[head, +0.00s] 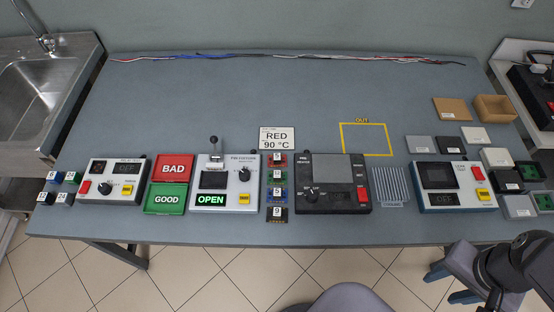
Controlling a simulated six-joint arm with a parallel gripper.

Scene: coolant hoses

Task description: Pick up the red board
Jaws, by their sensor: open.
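A small red board (277,160) with a white number label lies at the top of a short column of boards, in the middle of the table. Below it in the column are a green board (277,176), a blue board (277,193) and a black board (277,213). My gripper (445,288) is at the lower right, off the table's front edge. Its blue-grey fingers are apart with nothing seen between them. It is far to the right of the red board and not touching it.
A sign reading RED 90 °C (277,138) stands just behind the red board. A white fixture (225,184) is close on the left, a dark pre-heater (333,184) close on the right. A yellow OUT outline (365,140) is empty. The back of the table is mostly clear.

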